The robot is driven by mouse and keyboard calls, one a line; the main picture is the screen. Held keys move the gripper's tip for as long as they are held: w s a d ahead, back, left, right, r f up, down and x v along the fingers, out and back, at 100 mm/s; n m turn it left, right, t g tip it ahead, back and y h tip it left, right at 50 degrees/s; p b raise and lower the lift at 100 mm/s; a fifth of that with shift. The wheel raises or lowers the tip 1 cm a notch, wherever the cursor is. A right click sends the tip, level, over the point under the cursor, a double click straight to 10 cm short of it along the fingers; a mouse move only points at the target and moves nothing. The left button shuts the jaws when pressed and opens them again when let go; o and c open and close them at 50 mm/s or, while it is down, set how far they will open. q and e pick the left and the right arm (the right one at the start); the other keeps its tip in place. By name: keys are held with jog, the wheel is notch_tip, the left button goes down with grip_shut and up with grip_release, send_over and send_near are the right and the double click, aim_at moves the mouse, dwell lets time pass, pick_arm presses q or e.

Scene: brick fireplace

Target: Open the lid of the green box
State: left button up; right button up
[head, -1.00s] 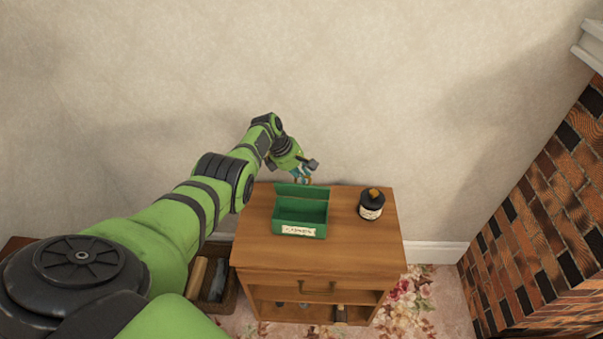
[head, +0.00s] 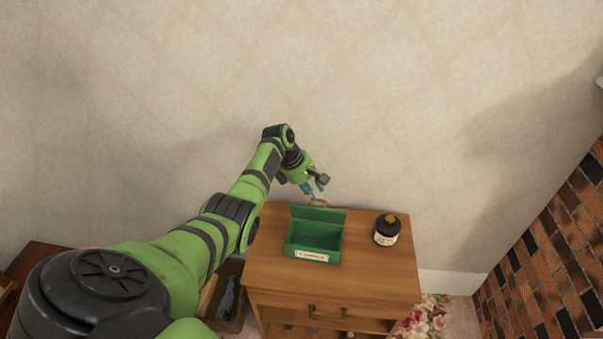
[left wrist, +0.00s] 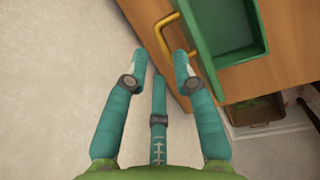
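The green box (head: 314,253) stands on the wooden cabinet top, with a pale label on its front. Its lid (head: 318,214) stands up along the back edge, and the empty inside shows. In the left wrist view the green box (left wrist: 222,40) is at the upper right. My left gripper (head: 315,191) is behind the lid, near the wall. Its teal fingers (left wrist: 158,62) are spread, with nothing held between them. A brass handle (left wrist: 162,38) lies just beyond the fingertips, close to the lid. Whether a finger touches it I cannot tell. My right gripper is out of view.
A dark bottle (head: 387,231) stands right of the box on the cabinet (head: 375,270). The plain wall is close behind my left gripper. A basket (head: 232,300) sits on the floor left of the cabinet. A brick fireplace (head: 560,245) is at the right.

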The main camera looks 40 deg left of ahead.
pick_arm(q)
jog(key=v, duration=0.8)
jog(key=shift+f, duration=0.1)
